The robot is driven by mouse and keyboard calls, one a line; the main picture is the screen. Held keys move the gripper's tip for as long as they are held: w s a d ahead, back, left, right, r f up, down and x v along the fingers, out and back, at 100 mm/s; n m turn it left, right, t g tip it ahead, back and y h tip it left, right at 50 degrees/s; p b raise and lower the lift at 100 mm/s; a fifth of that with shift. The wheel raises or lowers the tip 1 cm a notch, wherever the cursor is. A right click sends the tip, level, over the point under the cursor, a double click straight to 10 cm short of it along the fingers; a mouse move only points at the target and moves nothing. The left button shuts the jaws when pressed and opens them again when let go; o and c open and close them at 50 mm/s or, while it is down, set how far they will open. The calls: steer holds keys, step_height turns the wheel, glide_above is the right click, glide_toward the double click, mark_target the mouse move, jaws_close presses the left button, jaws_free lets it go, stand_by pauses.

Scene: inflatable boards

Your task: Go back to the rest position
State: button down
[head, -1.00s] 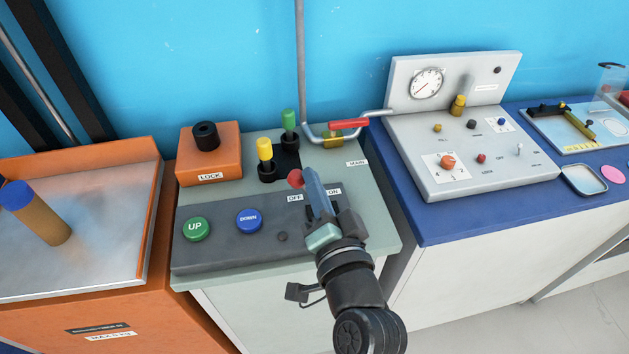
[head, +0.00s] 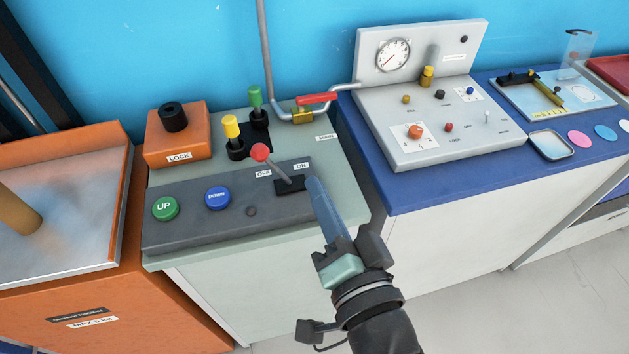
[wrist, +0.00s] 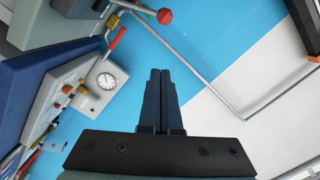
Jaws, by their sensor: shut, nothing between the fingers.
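My gripper (head: 314,184) is shut and empty in the head view. Its blue-grey fingers point up and left, over the right front part of the grey-green control console (head: 335,205). The red-knobbed lever (head: 260,152) stands to the left of the fingertips, leaning toward the OFF label, with a visible gap between them. In the wrist view the two dark fingers (wrist: 159,72) lie side by side, touching, with nothing between them. A red knob (wrist: 164,16) shows at the top of the wrist view, apart from the fingers.
A green UP button (head: 165,208) and a blue DOWN button (head: 218,197) sit on the console. Behind them are yellow and green handles and a red-handled pipe valve (head: 317,98). A gauge panel (head: 440,125) stands on the blue bench to the right. Open floor (head: 480,310) lies at lower right.

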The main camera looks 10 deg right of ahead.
stand_by(0.5)
steer(key=w+a+r+n+t+p, duration=0.1)
steer(key=w+a+r+n+t, duration=0.15)
steer(key=r, duration=1.05)
steer(key=w+a+r+n+t+p, duration=0.2)
steer(key=r+n+t, duration=0.15)
steer(key=r, duration=0.95)
steer(key=s+a+r+n+t+h, duration=0.1)
steer(key=s+r+t, duration=0.1)
steer(key=r, duration=0.6)
steer(key=s+a+r+n+t+p, duration=0.1)
steer(key=s+r, duration=0.3)
steer(key=r, duration=0.5)
steer(key=shift+s+a+r+n+t+h, duration=0.3)
steer(key=shift+a+n+t+h, duration=0.15)
steer(key=shift+n, duration=0.35)
steer(key=shift+w, duration=0.1)
